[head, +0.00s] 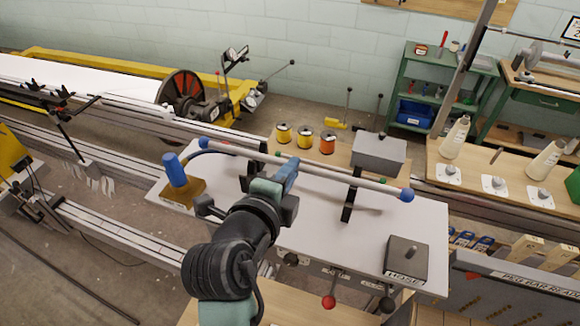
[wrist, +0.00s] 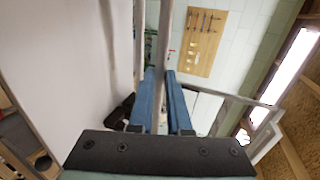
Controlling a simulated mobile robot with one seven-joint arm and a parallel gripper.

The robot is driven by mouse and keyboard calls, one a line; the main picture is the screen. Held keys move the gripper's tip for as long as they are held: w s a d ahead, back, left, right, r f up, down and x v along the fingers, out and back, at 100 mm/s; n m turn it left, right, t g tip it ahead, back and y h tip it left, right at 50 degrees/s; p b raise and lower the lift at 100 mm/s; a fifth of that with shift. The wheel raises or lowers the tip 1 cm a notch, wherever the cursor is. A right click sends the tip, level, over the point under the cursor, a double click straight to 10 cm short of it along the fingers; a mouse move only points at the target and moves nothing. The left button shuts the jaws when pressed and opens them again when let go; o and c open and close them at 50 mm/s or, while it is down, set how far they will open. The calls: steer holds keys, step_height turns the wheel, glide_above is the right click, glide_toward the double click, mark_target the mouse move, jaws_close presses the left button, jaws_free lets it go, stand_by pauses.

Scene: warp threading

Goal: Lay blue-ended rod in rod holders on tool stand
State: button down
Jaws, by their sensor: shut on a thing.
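The blue-ended rod (head: 330,176) is a long pale bar with a blue ball at each end. It runs across the tool stand (head: 310,228), a pale grey top, from back left to right. My gripper (head: 291,166) is shut on the rod left of its middle; the wrist view shows the rod (wrist: 163,50) between my blue fingers (wrist: 164,95). A black rod holder (head: 350,196) stands under the rod's right half. Another dark upright (head: 255,165) shows near the left half, partly hidden by my arm. I cannot tell whether the rod touches either.
A blue cylinder on a brown base (head: 178,180) stands at the stand's left end. A dark grey box (head: 407,261) sits front right. A grey box (head: 379,152) and several coloured spools (head: 305,138) stand behind. A red-knobbed lever (head: 329,301) projects from the front.

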step_height(320, 180, down, 2)
steer(key=shift+s+f+b, duration=0.15)
steer(key=shift+f+b, duration=0.05)
steer(key=shift+b, duration=0.5)
steer(key=shift+f+b, duration=1.15)
steer(key=shift+b, duration=0.05)
steer(key=shift+f, duration=0.15)
steer(key=c, duration=0.8)
jaws_free()
steer(key=b+v, duration=0.4)
steer(key=v, duration=0.9)
